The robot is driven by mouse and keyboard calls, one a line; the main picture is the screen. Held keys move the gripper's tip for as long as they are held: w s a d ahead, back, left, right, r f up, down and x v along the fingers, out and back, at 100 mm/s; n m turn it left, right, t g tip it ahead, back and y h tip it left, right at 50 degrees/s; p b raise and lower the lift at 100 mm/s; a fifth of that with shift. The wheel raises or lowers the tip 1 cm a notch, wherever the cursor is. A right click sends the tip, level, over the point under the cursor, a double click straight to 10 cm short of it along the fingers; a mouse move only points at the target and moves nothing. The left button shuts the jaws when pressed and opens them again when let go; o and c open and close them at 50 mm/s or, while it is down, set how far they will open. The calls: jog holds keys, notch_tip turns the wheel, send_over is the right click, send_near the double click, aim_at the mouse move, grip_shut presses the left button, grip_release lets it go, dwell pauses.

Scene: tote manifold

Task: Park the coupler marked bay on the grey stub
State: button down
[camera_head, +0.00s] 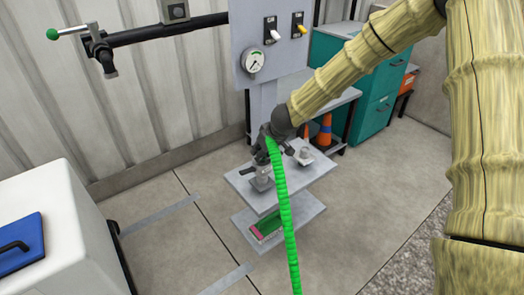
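My gripper (262,152) is small and dark, above the left part of a grey two-level stand (318,172). A bright green ribbed hose (284,205) has its upper end at my gripper and runs down to the bottom edge. A coupler at that end is not clearly visible, and I cannot tell whether my fingers are closed on it. A grey fitting on a plate (262,183) stands directly below my gripper. Another light grey fitting (304,157) stands further right on the top shelf. No "bay" marking is readable, and I cannot tell which fitting is the grey stub.
The lower shelf (305,212) holds a green and pink item (265,230). Behind stands a grey panel with a gauge (253,62) and switches. Teal cabinets (383,95) and orange cones (325,130) are at the back right. A white box (65,230) fills the lower left.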

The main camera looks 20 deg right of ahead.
aim_at(265, 160)
jog(key=shift+f+b, duration=1.4)
jog(key=shift+f, duration=1.35)
jog(key=shift+f, duration=0.1)
jog(key=c, duration=1)
grip_release()
jog(key=v, duration=1.2)
